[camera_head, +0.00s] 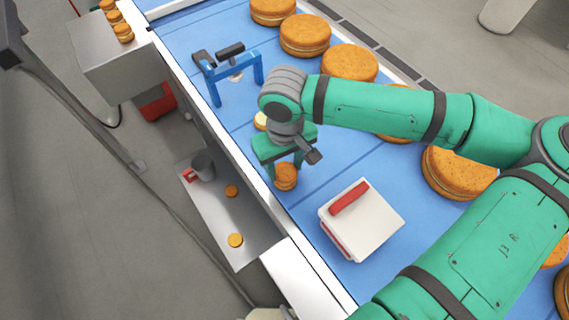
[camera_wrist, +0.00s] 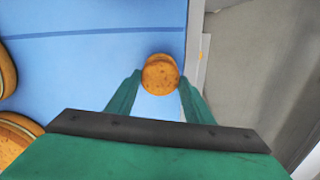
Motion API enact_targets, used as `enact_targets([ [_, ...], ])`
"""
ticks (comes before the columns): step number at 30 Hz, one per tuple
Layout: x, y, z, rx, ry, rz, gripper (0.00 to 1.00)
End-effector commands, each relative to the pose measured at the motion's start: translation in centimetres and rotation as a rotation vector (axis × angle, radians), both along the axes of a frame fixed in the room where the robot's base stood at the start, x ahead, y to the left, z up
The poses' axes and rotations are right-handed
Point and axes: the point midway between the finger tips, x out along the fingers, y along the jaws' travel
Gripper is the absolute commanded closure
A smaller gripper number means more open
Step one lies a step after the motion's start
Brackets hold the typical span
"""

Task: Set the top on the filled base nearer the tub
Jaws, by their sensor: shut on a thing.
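My gripper (camera_head: 285,167) is low over the blue belt, shut on a small orange-brown round top (camera_wrist: 160,76). Both green fingers stand at the top's sides in the wrist view. Another round (camera_wrist: 154,57) shows just past the top's edge; in the head view the two rounds (camera_head: 286,182) look stacked. I cannot tell whether they touch, and any filling there is hidden. A pale, cream-coloured round (camera_head: 261,121), apparently a filled base, lies behind my gripper, partly hidden. A white box with a red bar (camera_head: 375,225), possibly the tub, stands on the belt in front and to the right.
A blue frame with dark parts (camera_head: 235,74) stands farther back, with a pale patch below. Large orange-brown rounds (camera_head: 305,35) line the belt's right side. Beside the belt, a low shelf (camera_head: 215,215) holds a dark cup (camera_head: 203,166) and small rounds (camera_head: 235,240).

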Motion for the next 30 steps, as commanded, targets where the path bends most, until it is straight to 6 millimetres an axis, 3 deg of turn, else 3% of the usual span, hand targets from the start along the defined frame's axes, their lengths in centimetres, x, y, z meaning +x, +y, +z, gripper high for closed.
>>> enact_targets([
  [25,0.02,0.01,-0.87,0.0,0.0,0.0,0.63],
  [26,0.02,0.01,-0.85,0.0,0.0,0.0,0.46],
  [27,0.02,0.01,-0.85,0.0,0.0,0.0,0.36],
  [28,0.02,0.01,-0.85,0.0,0.0,0.0,0.31],
  [30,0.01,0.01,-0.84,0.0,0.0,0.0,0.31],
])
